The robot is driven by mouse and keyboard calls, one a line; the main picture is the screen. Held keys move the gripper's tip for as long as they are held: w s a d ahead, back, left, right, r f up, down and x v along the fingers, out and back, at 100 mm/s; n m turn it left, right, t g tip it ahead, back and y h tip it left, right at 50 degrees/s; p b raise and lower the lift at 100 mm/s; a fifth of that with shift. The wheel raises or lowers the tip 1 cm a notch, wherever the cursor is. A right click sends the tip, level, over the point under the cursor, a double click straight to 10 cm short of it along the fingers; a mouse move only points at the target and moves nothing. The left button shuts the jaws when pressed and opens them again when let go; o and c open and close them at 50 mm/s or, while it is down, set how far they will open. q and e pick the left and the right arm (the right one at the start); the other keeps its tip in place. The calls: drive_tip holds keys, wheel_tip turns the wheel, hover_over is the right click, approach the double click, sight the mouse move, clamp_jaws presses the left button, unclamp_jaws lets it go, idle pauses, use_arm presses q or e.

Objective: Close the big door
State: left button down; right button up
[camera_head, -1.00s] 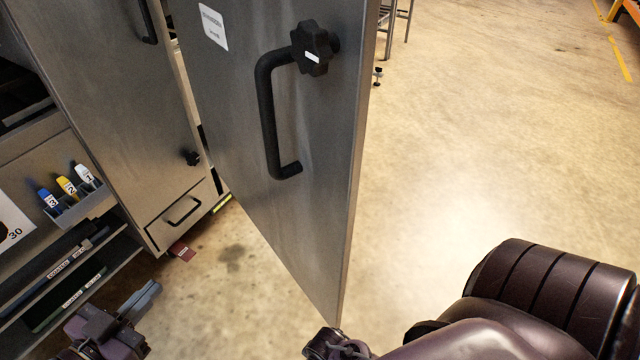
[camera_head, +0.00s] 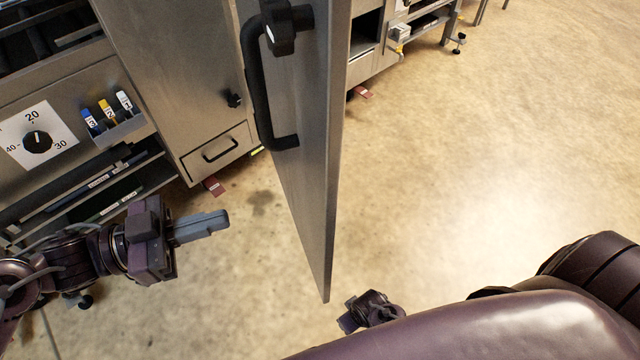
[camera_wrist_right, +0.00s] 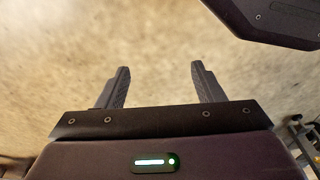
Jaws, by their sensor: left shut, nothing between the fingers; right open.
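The big door (camera_head: 317,150) is a grey metal panel in the head view, standing open and seen almost edge-on. It carries a black bar handle (camera_head: 259,90) and a black star knob (camera_head: 285,25) on its left face. My left gripper (camera_head: 222,222) is shut and empty, left of the door's lower part and apart from it. My right gripper (camera_head: 347,322) is just below and right of the door's bottom corner, partly hidden by my arm. In the right wrist view my right gripper (camera_wrist_right: 160,85) has its fingers apart with only blurred floor between them.
The machine front at left has a dial (camera_head: 38,142), a small holder with blue, yellow and white markers (camera_head: 107,110), shelves and a drawer (camera_head: 217,150). A dark panel (camera_wrist_right: 270,20) fills the right wrist view's upper right. Floor (camera_head: 480,170) right of the door is clear.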

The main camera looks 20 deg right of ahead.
sight(318, 191)
use_arm(q)
drive_tip(key=d, duration=1.3)
drive_tip(key=shift+s, duration=0.35)
drive_tip(key=shift+d, duration=0.15)
